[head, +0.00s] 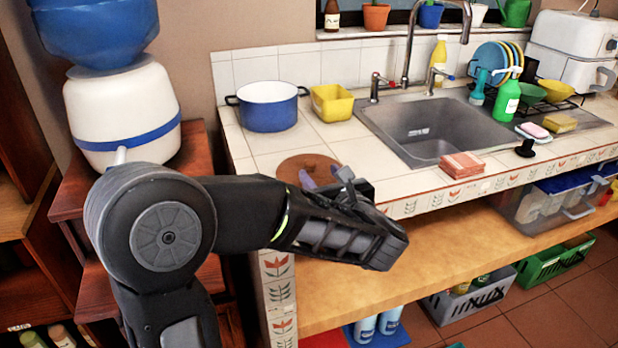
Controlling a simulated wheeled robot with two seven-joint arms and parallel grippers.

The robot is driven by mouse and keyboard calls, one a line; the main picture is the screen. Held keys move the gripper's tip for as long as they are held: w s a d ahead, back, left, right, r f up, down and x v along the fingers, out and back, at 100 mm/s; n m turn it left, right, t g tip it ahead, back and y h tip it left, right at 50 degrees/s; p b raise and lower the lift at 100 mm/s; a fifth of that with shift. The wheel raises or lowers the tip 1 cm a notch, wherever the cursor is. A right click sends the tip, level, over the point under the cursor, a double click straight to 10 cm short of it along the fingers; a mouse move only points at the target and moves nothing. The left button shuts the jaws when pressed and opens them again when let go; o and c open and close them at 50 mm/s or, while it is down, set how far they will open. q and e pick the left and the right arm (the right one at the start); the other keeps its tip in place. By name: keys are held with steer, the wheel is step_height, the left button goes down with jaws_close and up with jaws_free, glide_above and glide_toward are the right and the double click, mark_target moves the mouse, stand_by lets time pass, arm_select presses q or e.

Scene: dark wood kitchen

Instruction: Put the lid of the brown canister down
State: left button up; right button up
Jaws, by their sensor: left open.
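My left gripper (325,180) reaches in from the left, over the front left edge of the tiled counter. Its jaws are open, and its fingers point up and away over the counter. A flat round brown piece (300,165) lies on the counter just behind the fingers and is partly hidden by them. I cannot tell whether it is the canister's lid or a board. I see no brown canister that I can make out. Nothing shows held between the fingers. My right gripper is not in view.
A blue pot (268,106) and a yellow bowl (332,102) stand behind the brown piece. The sink (430,130) is to the right, with reddish square blocks (462,165) at its front. A wooden shelf (440,250) runs below the counter. A white water dispenser (125,105) stands left.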

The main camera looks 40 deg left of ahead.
mark_target(312, 165)
arm_select(q)
steer(key=shift+w, duration=0.1)
steer(key=shift+x, duration=1.25)
steer(key=shift+a, duration=0.1)
steer(key=p+x, duration=0.1)
steer(key=x, duration=0.4)
steer(key=shift+c, duration=0.4)
jaws_close()
